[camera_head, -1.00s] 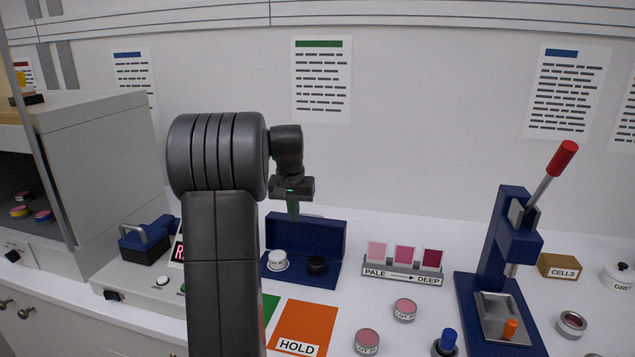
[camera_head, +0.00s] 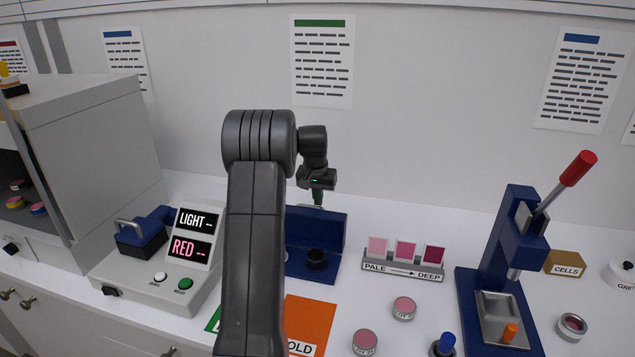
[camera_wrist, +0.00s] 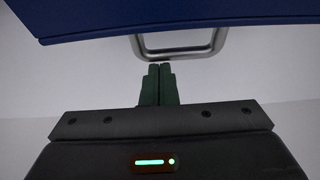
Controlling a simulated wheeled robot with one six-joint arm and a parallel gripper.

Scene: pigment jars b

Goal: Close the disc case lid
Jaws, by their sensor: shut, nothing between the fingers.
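The disc case is a dark blue box with its lid (camera_head: 327,226) standing open at the back. Its base (camera_head: 326,277) lies on the bench, with a black disc (camera_head: 316,260) in it; my arm hides the left part. My gripper (camera_head: 318,204) is at the lid's top edge, shut and empty, pointing down. In the wrist view the closed fingertips (camera_wrist: 160,68) are just below a metal handle (camera_wrist: 180,46) on the blue lid (camera_wrist: 200,14). I cannot tell whether they touch the handle.
A meter (camera_head: 165,279) with a lit display stands left of the case. A swatch rack (camera_head: 402,270) is at its right, and a blue press (camera_head: 492,280) with a red lever farther right. An orange HOLD mat (camera_head: 312,318) and several jars lie in front.

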